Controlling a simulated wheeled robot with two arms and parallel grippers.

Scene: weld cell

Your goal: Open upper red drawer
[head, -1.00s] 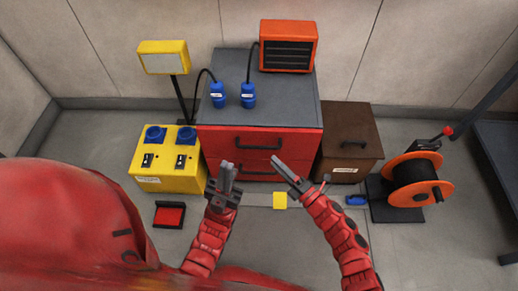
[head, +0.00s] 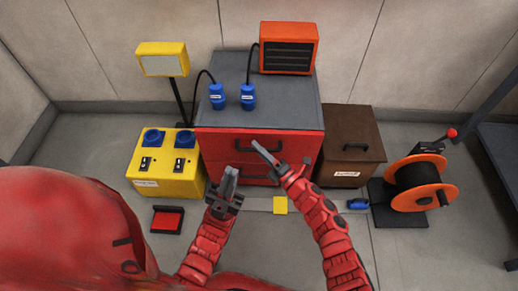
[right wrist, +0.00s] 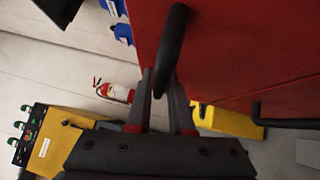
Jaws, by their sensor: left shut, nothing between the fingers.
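The red cabinet's upper drawer (head: 220,143) is closed in the head view, below the grey top. Its dark bar handle (right wrist: 176,35) crosses the right wrist view close up. My right gripper (head: 258,147) is at this handle. In the right wrist view, its two fingers (right wrist: 161,78) stand apart, with the handle's near end between them and partly covering one finger. I cannot tell whether they touch it. My left gripper (head: 230,178) is shut and empty, in front of the lower drawer, partly hiding its front.
A yellow power box (head: 165,175) stands left of the cabinet, a brown box (head: 350,160) right of it. An orange cable reel (head: 420,185) is further right. A yellow block (head: 280,205) and a red tray (head: 167,219) lie on the floor. Blue plugs (head: 248,98) sit on the cabinet top.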

